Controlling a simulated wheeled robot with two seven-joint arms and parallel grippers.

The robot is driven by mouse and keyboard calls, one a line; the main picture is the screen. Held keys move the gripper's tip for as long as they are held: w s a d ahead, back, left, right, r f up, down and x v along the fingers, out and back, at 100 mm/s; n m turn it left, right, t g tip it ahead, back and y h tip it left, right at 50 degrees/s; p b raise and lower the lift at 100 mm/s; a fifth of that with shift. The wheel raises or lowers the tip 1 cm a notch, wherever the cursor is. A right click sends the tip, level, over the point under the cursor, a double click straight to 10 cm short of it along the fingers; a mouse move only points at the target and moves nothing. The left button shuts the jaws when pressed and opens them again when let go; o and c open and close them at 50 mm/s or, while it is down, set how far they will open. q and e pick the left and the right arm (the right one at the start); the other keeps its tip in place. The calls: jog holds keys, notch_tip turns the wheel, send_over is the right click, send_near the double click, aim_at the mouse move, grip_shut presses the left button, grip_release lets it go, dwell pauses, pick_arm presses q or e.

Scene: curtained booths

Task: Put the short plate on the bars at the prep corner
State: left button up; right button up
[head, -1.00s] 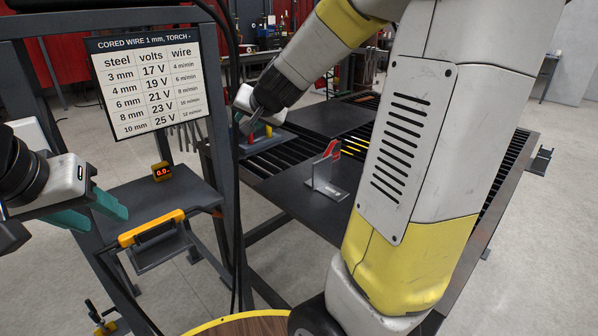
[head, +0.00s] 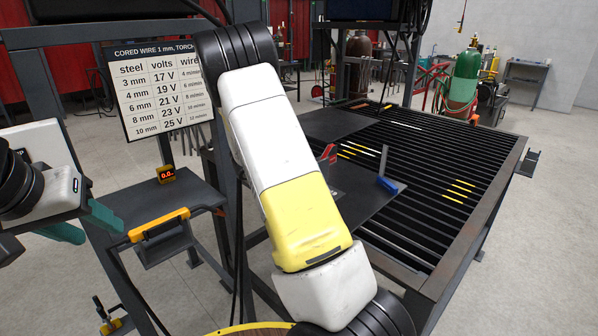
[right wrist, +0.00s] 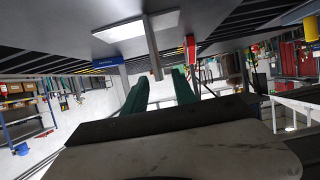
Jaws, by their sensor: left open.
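In the right wrist view, whose picture is upside down, a narrow grey plate (right wrist: 152,48) stands upright beside a pale flat piece (right wrist: 135,27) on the table. I cannot tell for sure which is the short plate. My right gripper (right wrist: 160,75) has its teal fingers apart, with the upright plate's free end showing near the gap; I cannot tell whether it is between them. In the head view my own arm hides this gripper and most of the plate. The slatted bars (head: 425,185) lie right of the dark sheet. My left gripper (head: 92,224) is open and empty at the left.
A red piece (head: 328,153) and a blue piece (head: 387,183) stand on the dark sheet (head: 372,205). Yellow marks (head: 460,190) show on the bars. A shelf with an orange-edged handle (head: 158,225) and a voltage sign (head: 158,90) are at left.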

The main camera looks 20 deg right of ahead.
aim_at(320, 163)
jog(key=x, duration=0.6)
jog(key=shift+d+r, duration=0.25)
jog(key=shift+d, duration=0.1)
grip_shut()
dwell(1.0)
jog(key=shift+w+r, duration=0.1)
